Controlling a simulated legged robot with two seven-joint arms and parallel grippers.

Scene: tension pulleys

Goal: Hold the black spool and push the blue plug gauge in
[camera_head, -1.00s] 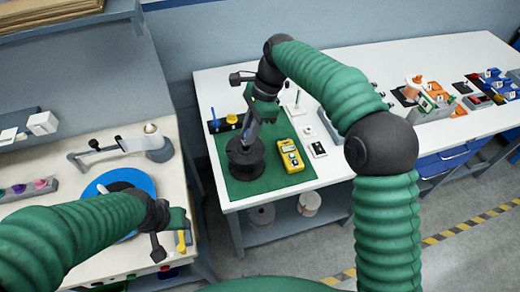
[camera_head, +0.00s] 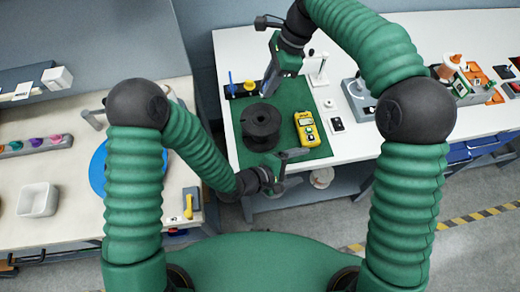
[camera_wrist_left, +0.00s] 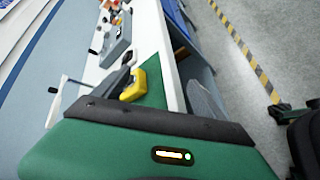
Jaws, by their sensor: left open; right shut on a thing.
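The black spool (camera_head: 261,127) stands upright on the green mat (camera_head: 315,159), on the right-hand table. My left gripper (camera_head: 292,168) is open at the mat's front edge, in front of and to the right of the spool, not around it. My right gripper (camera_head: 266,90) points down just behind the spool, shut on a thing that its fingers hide. A blue upright piece (camera_head: 231,86), possibly the plug gauge, stands in a dark holder at the mat's back left. In the left wrist view, my gripper's green body fills the front; the spool cannot be made out.
A yellow meter (camera_head: 307,129) lies on the mat right of the spool and also shows in the left wrist view (camera_wrist_left: 135,85). A yellow-topped piece (camera_head: 249,86) stands beside the blue one. A white stand (camera_head: 319,72) is behind. A white bin (camera_head: 38,200) sits on the left table.

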